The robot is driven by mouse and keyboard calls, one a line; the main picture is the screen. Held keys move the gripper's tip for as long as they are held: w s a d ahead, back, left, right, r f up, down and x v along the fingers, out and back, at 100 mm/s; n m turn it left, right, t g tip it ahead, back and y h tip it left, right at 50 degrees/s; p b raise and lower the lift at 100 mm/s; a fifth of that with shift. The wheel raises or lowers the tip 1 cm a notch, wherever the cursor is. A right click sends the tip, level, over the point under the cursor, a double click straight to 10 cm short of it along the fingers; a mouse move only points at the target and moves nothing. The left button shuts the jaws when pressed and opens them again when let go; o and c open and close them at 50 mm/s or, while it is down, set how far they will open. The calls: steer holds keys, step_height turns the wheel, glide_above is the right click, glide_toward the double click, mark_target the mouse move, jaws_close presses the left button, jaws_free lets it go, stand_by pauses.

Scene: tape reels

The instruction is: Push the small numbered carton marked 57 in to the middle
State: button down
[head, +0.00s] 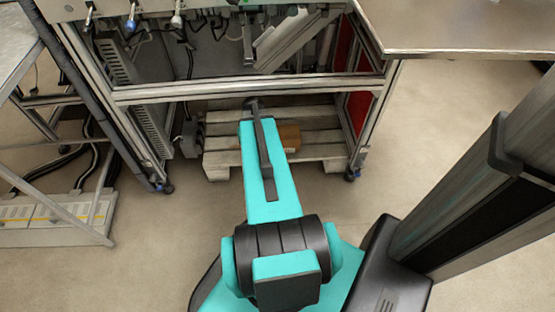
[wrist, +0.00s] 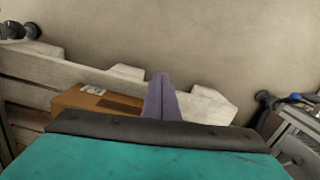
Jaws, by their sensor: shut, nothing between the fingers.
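A brown carton (head: 289,137) lies on the pale wooden pallet (head: 217,158), just right of my teal arm in the head view, which hides part of it. In the wrist view the carton (wrist: 72,99) shows a white label with dark marks too small to read, and a dark strip. My gripper (wrist: 160,80) is shut and empty, its purple-grey fingers at the carton's right end in that view. I cannot tell whether they touch the carton. My arm's teal link hides the carton's near side there.
The pallet sits inside a metal frame with uprights (head: 371,125) on the right and a crossbar (head: 190,90) above. Cables and a grey box (head: 189,139) are on the left. A metal tabletop (head: 460,28) is at upper right. Bare floor lies in front of the pallet.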

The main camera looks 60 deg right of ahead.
steer(key=s+d+m+b, duration=0.1)
steer(key=s+d+b, duration=0.2)
steer(key=d, duration=0.5)
steer(key=shift+s+f+m+t+h+b, duration=0.3)
steer(key=shift+s+f+m, duration=0.1)
steer(key=shift+s, duration=0.3)
steer(key=f+b, duration=0.2)
steer(key=f, duration=0.1)
steer(key=w+d+f+b, duration=0.1)
steer(key=f+b, duration=0.1)
steer(key=f, duration=0.2)
steer(key=d+f+b, duration=0.1)
steer(key=f+b, duration=0.1)
steer(key=f, duration=0.1)
steer(key=shift+w+f, duration=0.15)
steer(key=shift+w, duration=0.1)
steer(key=shift+w+d+r+b, duration=0.2)
steer(key=shift+w+d+b, duration=0.2)
steer(key=shift+d, duration=0.2)
